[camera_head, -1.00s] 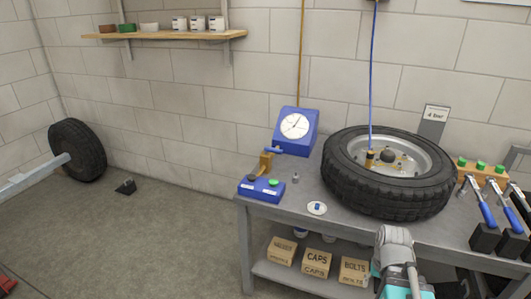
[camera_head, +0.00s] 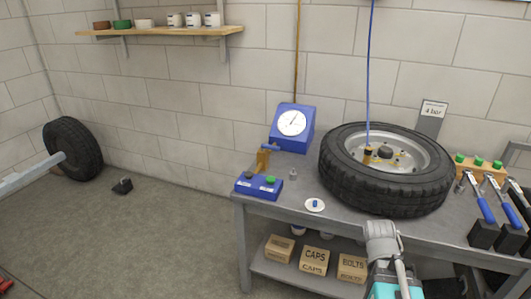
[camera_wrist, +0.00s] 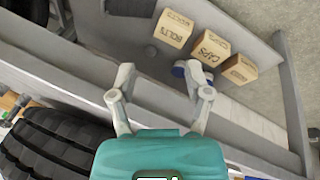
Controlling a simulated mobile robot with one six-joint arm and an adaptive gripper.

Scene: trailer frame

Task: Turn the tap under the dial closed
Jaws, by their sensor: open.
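The dial (camera_head: 292,122) is a white round gauge on a blue box at the back left of the workbench. Below it stands the brass tap (camera_head: 263,160) with a blue lever at its top, just behind a blue button box (camera_head: 258,185). My arm shows at the bottom right of the head view, in front of the bench, well apart from the tap. My gripper (camera_wrist: 160,90) shows in the wrist view with two grey fingers spread and nothing between them. The tap is not in the wrist view.
A tyre (camera_head: 385,195) lies on the bench (camera_head: 350,225), with a blue hose running down to its hub. A small white dish (camera_head: 315,205) lies near the front edge. Boxes (camera_head: 315,258) sit on the lower shelf. Floor at left is mostly clear.

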